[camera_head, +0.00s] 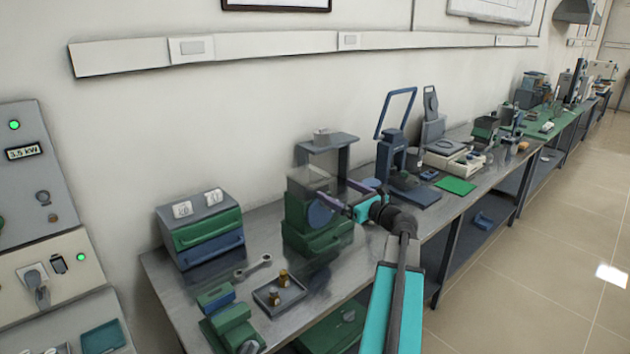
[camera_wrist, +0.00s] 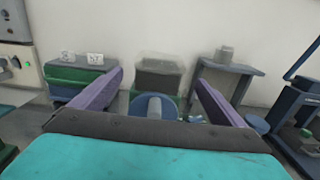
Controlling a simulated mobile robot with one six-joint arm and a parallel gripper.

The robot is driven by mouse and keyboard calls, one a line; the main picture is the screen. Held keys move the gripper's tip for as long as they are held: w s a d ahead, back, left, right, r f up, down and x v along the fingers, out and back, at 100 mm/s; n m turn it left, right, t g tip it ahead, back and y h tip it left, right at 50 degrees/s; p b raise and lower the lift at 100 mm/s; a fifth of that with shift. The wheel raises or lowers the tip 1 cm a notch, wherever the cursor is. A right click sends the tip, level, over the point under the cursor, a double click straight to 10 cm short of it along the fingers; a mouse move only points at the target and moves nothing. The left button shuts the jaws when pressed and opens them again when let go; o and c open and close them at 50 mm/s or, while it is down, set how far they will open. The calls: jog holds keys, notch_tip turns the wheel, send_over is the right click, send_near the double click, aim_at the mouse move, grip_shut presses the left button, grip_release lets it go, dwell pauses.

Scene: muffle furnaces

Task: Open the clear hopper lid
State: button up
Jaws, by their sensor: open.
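The clear hopper (camera_head: 306,181) sits on top of a green machine (camera_head: 318,239) on the bench and has a smoky see-through look. In the wrist view the hopper (camera_wrist: 158,82) is straight ahead, and its pale clear lid (camera_wrist: 160,58) appears to lie across the top. The lid's edges are faint. A blue round part (camera_wrist: 153,107) is on the machine's front below the hopper. My gripper (camera_head: 334,192) is open, with its purple fingers in front of the hopper. In the wrist view the fingers stand wide apart to either side of it, with nothing held.
A grey stand (camera_head: 328,143) with a small block on top stands behind the hopper. A green and blue drawer unit (camera_head: 205,230) is at left. More instruments fill the bench at right.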

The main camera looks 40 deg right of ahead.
aim_at(318, 179)
jog(key=w+p, duration=0.1)
jog(key=w, duration=0.6)
jog(key=w+p, duration=0.1)
jog(key=w, duration=0.3)
jog(key=shift+d+p, duration=0.35)
jog(key=shift+d, duration=0.05)
jog(key=c, duration=1)
jog(key=shift+a, duration=0.4)
jog(key=shift+c, duration=0.5)
jog(key=shift+d, duration=0.3)
jog(key=shift+r, duration=0.3)
